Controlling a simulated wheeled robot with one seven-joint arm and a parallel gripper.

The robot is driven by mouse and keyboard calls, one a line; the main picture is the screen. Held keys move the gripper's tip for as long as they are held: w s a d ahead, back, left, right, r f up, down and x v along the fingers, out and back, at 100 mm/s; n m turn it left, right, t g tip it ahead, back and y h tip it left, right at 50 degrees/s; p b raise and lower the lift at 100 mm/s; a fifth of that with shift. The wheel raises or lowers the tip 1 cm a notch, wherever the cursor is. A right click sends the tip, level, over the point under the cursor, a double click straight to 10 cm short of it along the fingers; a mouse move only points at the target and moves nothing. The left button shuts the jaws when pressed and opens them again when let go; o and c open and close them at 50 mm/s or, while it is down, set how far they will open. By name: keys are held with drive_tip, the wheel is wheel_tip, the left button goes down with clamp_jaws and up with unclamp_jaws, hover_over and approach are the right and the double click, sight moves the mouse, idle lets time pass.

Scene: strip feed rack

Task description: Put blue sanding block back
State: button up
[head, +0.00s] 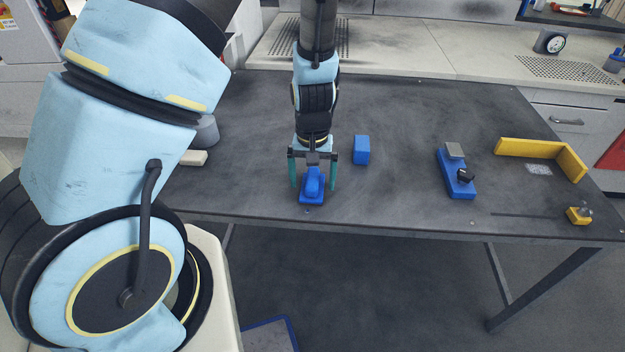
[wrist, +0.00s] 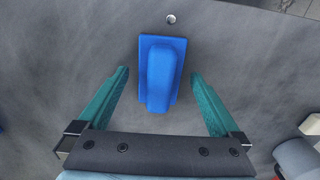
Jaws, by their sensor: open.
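The blue sanding block (head: 312,184), a flat blue base with a raised rounded grip, lies on the dark table (head: 400,120) near its front edge. My gripper (head: 312,185) is open, with one teal finger on each side of the block in the head view. In the wrist view the sanding block (wrist: 161,75) lies ahead of and between the open fingers of my gripper (wrist: 160,75). Clear gaps show on both sides, and the fingers do not touch it.
A plain blue block (head: 362,150) stands just right of my gripper. Further right are a blue fixture with a grey block (head: 457,175), a yellow angled fence (head: 540,152) and a small yellow piece (head: 578,216). The table between the blue block and the fixture is clear.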

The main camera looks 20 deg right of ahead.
sight(312, 177)
wheel_tip(312, 177, up, 12)
drive_tip(key=shift+f+p, duration=0.2)
drive_tip(key=shift+p, duration=0.2)
drive_tip(key=a+r+n, duration=0.2)
drive_tip(key=a+r, duration=0.2)
drive_tip(key=a, duration=0.8)
drive_tip(key=w+a+r+n+t, duration=0.1)
drive_tip(key=a+r, duration=0.3)
drive_tip(key=a, duration=0.9)
drive_tip(key=shift+w+a+r+n+t, duration=0.2)
drive_tip(key=shift+r+n+t, duration=0.1)
drive_tip(key=shift+r+n, duration=0.1)
